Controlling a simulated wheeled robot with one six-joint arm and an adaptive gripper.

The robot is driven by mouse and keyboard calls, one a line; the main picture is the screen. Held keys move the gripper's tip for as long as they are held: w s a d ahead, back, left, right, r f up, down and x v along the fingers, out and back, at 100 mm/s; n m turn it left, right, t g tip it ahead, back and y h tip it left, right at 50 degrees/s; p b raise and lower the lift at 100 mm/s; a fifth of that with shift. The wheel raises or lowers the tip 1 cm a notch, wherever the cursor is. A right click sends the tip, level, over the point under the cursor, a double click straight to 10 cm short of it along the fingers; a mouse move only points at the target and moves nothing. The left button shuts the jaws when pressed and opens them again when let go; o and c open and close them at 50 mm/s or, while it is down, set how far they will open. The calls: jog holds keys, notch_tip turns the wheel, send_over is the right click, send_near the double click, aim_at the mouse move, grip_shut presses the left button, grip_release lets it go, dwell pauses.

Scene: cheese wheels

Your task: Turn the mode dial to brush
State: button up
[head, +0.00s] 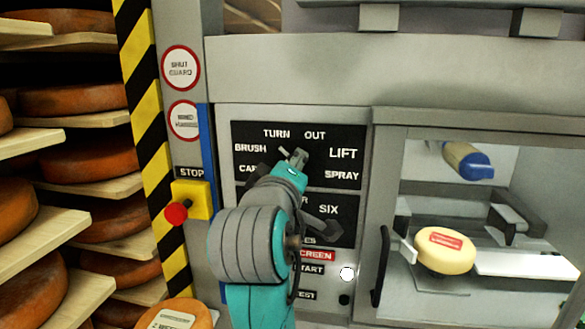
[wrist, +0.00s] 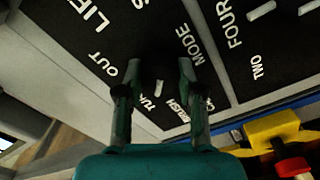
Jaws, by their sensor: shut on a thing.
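The mode dial (wrist: 158,88) is a black knob with a white pointer line on a black panel (head: 244,188). My gripper (wrist: 160,70) is shut on the dial, one finger on each side. In the head view my gripper (head: 293,160) covers most of the dial. The white pointer slants up and left there, toward the gap between TURN and BRUSH; I cannot tell exactly where it stands. The BRUSH label (head: 250,148) is at the panel's left; in the wrist view it (wrist: 177,110) lies below the dial, partly behind a finger.
A lower panel with a second dial (head: 322,229) and the word SIX is partly behind my arm. A red stop button (head: 176,213) on a yellow box is at left. A door handle (head: 381,265) and a cheese wheel (head: 444,250) behind glass are at right. Cheese shelves stand far left.

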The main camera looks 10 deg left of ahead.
jog(key=shift+f+n, duration=0.1)
jog(key=shift+n, duration=1.7)
jog(key=o, duration=1.2)
jog(key=shift+c, duration=0.2)
jog(key=shift+s, duration=0.1)
jog(key=s, duration=1.1)
jog(key=shift+s+a, duration=0.2)
jog(key=shift+s, duration=0.2)
jog(key=shift+f, duration=0.1)
